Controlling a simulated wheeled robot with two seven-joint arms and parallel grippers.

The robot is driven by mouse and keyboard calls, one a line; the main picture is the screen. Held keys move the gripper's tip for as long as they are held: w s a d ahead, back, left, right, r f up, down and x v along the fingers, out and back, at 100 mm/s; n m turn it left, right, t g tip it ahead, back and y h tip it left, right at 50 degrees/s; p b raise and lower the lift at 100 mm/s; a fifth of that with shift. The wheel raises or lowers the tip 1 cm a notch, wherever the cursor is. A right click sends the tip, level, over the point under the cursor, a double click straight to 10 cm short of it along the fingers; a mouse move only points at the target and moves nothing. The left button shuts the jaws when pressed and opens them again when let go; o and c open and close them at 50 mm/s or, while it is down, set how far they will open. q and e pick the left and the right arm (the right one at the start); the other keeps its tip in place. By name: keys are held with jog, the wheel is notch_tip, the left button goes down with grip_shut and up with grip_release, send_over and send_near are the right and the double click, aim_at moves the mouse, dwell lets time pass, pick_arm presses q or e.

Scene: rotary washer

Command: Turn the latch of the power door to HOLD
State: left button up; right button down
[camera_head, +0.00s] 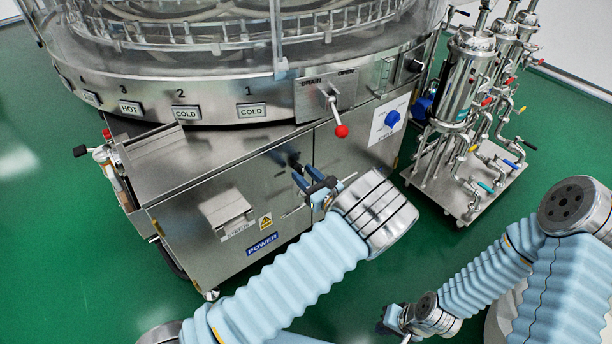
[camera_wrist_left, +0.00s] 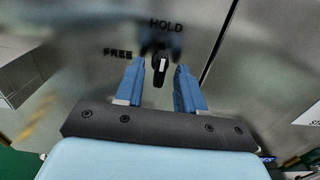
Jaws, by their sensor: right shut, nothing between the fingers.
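The power door (camera_head: 185,235) is the steel cabinet front with the blue POWER label. Its latch is a small black knob (camera_wrist_left: 160,72) with a white mark, seen in the left wrist view. The knob stands nearly upright, its white-marked end towards the HOLD lettering (camera_wrist_left: 166,25) above. The FREE lettering (camera_wrist_left: 117,52) is at its upper left. My left gripper (camera_head: 298,172) is at the door, its open blue fingers on either side of the knob with visible gaps (camera_wrist_left: 160,85). In the head view the latch is largely hidden. My right gripper (camera_head: 388,322) is shut and empty, low at the right.
A steel box (camera_head: 228,211) juts from the door at the left. Steel filter piping (camera_head: 472,100) stands at the right. Green floor is clear between cabinet and right arm.

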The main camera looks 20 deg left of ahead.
pick_arm(q)
jog(key=v, duration=1.4)
jog(key=shift+b, duration=0.4)
jog(key=shift+a, duration=0.1)
